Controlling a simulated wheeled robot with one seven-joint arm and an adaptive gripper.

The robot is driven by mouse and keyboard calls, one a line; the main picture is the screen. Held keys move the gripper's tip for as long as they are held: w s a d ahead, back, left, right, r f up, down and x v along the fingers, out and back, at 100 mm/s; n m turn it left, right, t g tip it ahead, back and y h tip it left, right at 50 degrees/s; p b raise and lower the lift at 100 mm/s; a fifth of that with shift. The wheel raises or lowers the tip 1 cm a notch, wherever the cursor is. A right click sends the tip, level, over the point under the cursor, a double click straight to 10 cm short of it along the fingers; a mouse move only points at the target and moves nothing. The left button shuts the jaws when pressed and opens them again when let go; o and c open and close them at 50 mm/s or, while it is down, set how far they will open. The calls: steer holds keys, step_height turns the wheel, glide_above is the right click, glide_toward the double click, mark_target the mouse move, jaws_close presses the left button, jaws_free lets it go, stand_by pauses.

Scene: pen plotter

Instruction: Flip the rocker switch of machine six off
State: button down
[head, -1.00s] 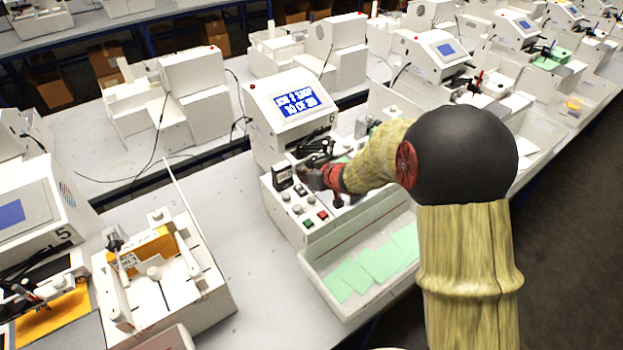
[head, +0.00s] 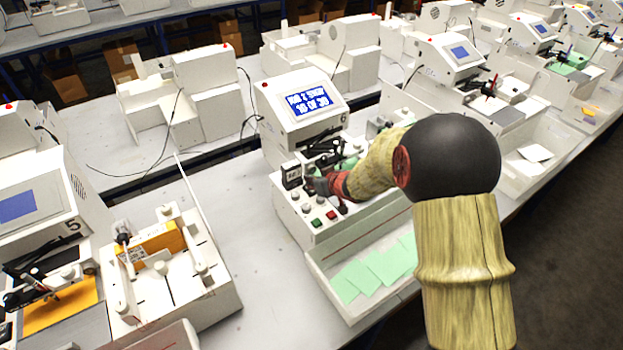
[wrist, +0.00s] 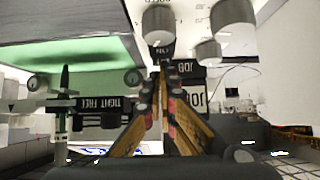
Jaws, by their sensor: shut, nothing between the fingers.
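Machine six (head: 300,112) is a white plotter with a lit blue screen and a "6" on its side. Its front panel (head: 322,226) carries pale knobs and red and green buttons. A black block with a white face (head: 291,174) stands at the panel's left end; I cannot tell if it is the rocker switch. My gripper (head: 313,187) is low over the panel beside this block. In the wrist view my fingers (wrist: 161,82) are together and empty, close to black labelled parts (wrist: 190,98). Whether they touch anything is unclear, and the rocker's position cannot be made out.
Green sheets (head: 378,270) lie in the white tray in front of machine six. Machine five (head: 35,205) and a white fixture with an orange block (head: 150,243) stand to the left. Grey tabletop (head: 240,215) is clear between them. More machines line the right.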

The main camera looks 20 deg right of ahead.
steer(key=shift+w+a+g+p, duration=0.1)
steer(key=shift+w+g+p, duration=0.3)
steer(key=shift+p, duration=2.25)
steer(key=shift+s+f, duration=0.1)
steer(key=shift+f, duration=0.15)
steer(key=shift+s, duration=0.1)
steer(key=shift+s+f, duration=0.1)
steer(key=shift+s+d+f, duration=0.15)
steer(key=shift+s+d, duration=0.1)
steer(key=shift+s, duration=0.5)
